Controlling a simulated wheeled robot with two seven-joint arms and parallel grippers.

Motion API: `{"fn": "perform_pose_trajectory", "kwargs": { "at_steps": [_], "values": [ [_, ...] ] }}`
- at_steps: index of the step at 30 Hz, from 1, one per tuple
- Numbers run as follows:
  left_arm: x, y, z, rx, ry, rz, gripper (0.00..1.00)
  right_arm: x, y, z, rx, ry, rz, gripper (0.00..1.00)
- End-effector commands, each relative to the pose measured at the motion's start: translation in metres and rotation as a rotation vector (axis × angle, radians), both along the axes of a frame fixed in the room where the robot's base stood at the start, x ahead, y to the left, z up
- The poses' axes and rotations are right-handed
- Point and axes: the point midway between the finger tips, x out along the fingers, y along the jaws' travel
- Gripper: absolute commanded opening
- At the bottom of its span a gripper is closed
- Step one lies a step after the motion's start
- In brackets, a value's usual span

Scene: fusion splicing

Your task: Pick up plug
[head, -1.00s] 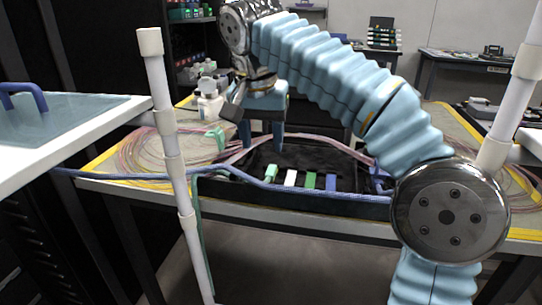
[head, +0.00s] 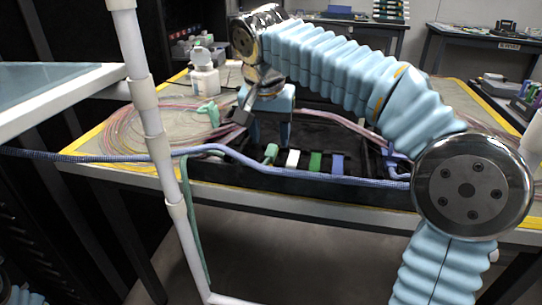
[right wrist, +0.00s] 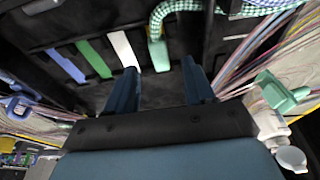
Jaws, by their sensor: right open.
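My right gripper (head: 270,138) is over the black tray (head: 300,188) on the table, fingers pointing down, open and empty. A green plug (head: 270,153) on a green-and-white braided cable lies at the tray's near edge, just in front of the fingers. In the right wrist view the plug (right wrist: 158,53) shows beyond the gap between the open fingertips (right wrist: 160,80), apart from them. A second green connector (head: 208,112) lies on the table left of the gripper; it also shows in the right wrist view (right wrist: 280,93). My left gripper is not in view.
White (head: 292,159), green (head: 315,162) and blue (head: 337,164) strips lie beside the plug in the tray. A blue cable (head: 110,158) crosses the front, with a blue connector (head: 397,166) at right. White bottles (head: 204,75) stand behind left. A white post (head: 150,120) rises in front.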

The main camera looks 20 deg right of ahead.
Motion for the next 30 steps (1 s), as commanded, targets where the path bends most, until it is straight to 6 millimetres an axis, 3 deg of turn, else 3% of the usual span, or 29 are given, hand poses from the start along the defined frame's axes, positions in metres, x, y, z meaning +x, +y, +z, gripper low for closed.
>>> {"fn": "perform_pose_trajectory", "kwargs": {
  "at_steps": [3, 6, 14, 24, 30],
  "values": [
    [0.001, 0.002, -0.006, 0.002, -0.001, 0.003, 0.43, 0.003, -0.003, -0.022, -0.001, 0.002, -0.001, 0.53],
    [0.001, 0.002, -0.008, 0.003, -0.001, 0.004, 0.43, 0.006, -0.004, -0.032, 0.0, 0.001, 0.0, 0.53],
    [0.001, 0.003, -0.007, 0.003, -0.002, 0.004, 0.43, 0.007, -0.005, -0.035, 0.0, 0.0, 0.0, 0.53],
    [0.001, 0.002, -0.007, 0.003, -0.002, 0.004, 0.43, 0.007, -0.005, -0.034, 0.0, 0.0, 0.0, 0.03],
    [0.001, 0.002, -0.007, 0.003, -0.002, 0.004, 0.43, 0.007, -0.005, -0.034, 0.0, 0.0, 0.0, 0.0]
  ]
}}
